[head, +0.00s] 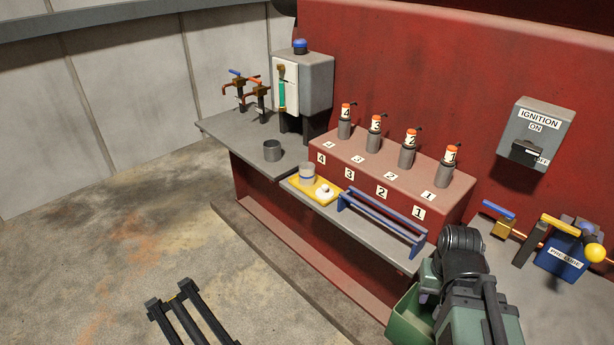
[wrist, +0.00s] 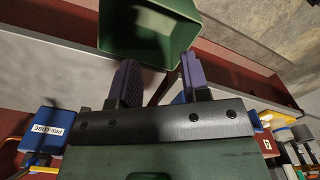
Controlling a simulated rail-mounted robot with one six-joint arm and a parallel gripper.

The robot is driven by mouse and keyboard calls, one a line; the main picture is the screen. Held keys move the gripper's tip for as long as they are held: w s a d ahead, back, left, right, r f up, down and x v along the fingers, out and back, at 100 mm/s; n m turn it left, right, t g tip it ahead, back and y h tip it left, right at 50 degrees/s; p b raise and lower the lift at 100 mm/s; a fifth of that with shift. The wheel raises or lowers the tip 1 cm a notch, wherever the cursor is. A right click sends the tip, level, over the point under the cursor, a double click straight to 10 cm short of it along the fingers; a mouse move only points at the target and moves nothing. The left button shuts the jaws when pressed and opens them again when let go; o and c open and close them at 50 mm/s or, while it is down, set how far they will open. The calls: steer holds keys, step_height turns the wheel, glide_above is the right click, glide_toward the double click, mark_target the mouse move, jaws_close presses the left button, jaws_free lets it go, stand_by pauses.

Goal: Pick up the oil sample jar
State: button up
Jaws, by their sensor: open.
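The oil sample jar appears to be the small clear and greyish jar (head: 307,174) on a yellow tray (head: 294,185) on the low ledge, in the middle of the head view. It stands upright beside a small white item (head: 323,190). My gripper (wrist: 158,80) is open, with nothing between its two dark fingers in the wrist view. The fingers point toward a green bin (wrist: 150,40). In the head view my arm is at the lower right, well away from the jar, and the fingertips are mostly hidden.
The green bin (head: 405,316) hangs at the ledge's right end. A blue rail rack (head: 380,222) lies right of the tray. Several numbered cylinders stand on the red block (head: 390,180) behind. A grey cup (head: 272,151) stands on the left bench. The floor at left is mostly clear.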

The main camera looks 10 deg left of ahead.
steer(key=shift+o, duration=0.4)
steer(key=o, duration=0.8)
